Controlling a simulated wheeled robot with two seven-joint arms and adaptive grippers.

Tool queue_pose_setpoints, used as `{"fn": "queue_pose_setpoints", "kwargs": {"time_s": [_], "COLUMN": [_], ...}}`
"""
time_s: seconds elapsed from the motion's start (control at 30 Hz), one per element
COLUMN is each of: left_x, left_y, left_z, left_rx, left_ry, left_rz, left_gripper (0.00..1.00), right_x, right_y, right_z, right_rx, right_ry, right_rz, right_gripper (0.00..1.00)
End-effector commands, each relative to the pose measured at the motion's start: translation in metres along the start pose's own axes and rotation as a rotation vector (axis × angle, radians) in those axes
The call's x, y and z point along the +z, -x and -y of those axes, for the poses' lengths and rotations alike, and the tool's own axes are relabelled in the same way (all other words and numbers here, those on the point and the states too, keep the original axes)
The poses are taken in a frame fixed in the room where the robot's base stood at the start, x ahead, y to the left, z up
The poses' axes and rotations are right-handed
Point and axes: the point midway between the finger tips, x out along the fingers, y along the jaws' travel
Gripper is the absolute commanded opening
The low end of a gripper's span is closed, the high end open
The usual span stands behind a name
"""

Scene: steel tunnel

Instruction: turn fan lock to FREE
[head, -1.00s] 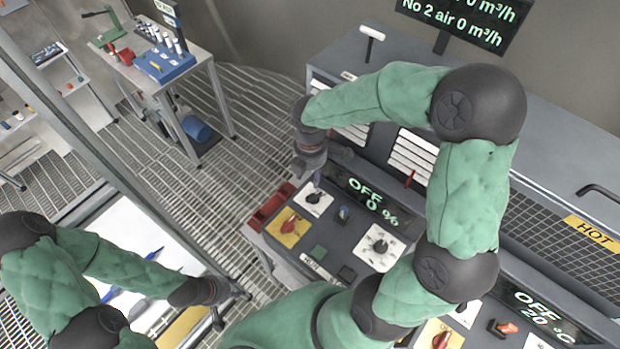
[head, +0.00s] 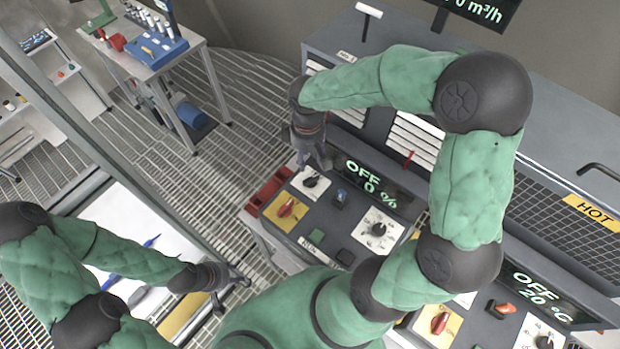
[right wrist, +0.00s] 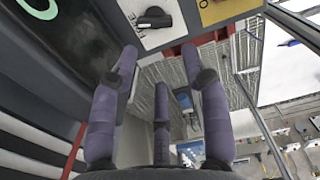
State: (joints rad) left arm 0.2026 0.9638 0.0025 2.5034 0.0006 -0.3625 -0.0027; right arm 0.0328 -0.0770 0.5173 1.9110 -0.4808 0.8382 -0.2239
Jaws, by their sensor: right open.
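The black knob (head: 311,182) on a small white plate, which seems to be the fan lock, sits at the left end of the dark control panel, left of the OFF 0 % display. My right gripper (head: 314,162) is open and empty just behind the knob. In the right wrist view the knob (right wrist: 152,18) lies beyond the open fingertips (right wrist: 160,55), at the top, not between them. My left gripper (head: 234,285) is open and empty at lower left, away from the panel.
A red tray (head: 267,190) lies left of the panel. A heater grille marked HOT (head: 593,210) stands right.

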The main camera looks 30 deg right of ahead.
Motion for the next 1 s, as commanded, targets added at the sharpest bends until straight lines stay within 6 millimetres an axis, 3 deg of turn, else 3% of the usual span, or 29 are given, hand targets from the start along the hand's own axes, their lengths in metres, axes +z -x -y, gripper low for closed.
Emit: {"fn": "queue_pose_setpoints", "kwargs": {"time_s": [0.7, 1.0], "left_x": [-0.001, -0.001], "left_y": [-0.018, -0.022], "left_z": [0.006, 0.008], "left_rx": [0.000, 0.000], "left_ry": [0.000, 0.000], "left_rz": [0.000, 0.000], "left_gripper": [0.40, 0.40], "right_x": [0.005, 0.007], "right_y": [-0.007, -0.009], "right_z": [0.001, 0.001], "right_rx": [-0.001, -0.002], "right_ry": [-1.557, -2.015], "right_rz": [0.000, 0.000], "right_gripper": [0.46, 0.46]}}
